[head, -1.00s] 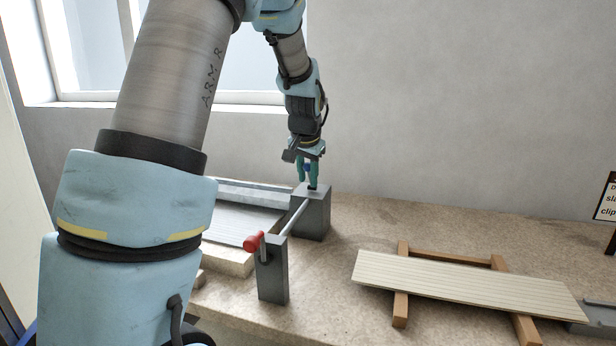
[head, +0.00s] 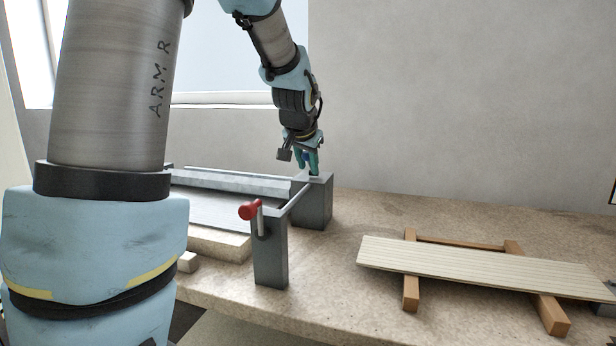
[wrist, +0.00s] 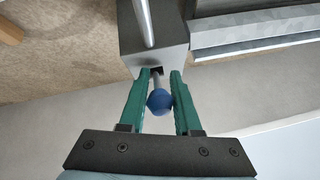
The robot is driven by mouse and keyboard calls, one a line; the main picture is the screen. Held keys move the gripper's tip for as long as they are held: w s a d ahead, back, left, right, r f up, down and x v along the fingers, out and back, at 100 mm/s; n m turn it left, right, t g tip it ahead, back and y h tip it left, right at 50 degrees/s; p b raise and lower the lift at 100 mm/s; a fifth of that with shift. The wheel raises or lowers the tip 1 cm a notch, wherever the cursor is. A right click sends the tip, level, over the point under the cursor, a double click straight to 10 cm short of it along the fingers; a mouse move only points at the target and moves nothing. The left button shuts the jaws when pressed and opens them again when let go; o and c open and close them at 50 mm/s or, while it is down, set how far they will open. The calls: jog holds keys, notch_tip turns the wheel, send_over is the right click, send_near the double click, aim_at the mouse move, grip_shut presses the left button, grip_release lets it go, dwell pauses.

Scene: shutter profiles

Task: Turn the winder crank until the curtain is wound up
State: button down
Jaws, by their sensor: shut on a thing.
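My gripper (head: 309,170) is at the top of the far grey post (head: 318,205), with its green fingers pointing down. In the wrist view it (wrist: 162,75) is shut on a round blue knob (wrist: 159,103) on a short stem beside the post. A metal roller bar (head: 292,200) runs from this post to the near grey post (head: 270,258). A red-knobbed crank (head: 250,210) sits on the near post, apart from my gripper. A grey ribbed sheet (head: 205,208), perhaps the curtain, lies left of the bar. The fingers partly hide the blue knob in the head view.
A pale slatted panel (head: 480,268) lies across a wooden frame (head: 411,290) on the right of the stone-like worktop (head: 345,320). A plain wall (head: 450,100) stands behind, with a window at the left. The worktop between posts and panel is clear.

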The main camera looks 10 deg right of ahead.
jog(key=b, duration=0.1)
jog(key=f+b, duration=0.1)
jog(key=shift+s+a+f+b, duration=0.1)
jog(key=shift+s+f+b, duration=0.15)
jog(key=shift+b, duration=0.15)
jog(key=t+b, duration=0.1)
jog(key=b, duration=0.2)
jog(key=t+h+b, duration=0.1)
jog(key=b, duration=0.3)
jog(key=shift+s+a+f, duration=0.1)
jog(key=shift+s+f, duration=0.05)
jog(key=shift+f, duration=0.25)
jog(key=t+b, duration=0.1)
jog(key=b, duration=0.3)
jog(key=shift+r+b, duration=0.1)
jog(key=shift+b, duration=0.3)
jog(key=shift+r+t+h+b, duration=0.4)
jog(key=shift+b, duration=1.25)
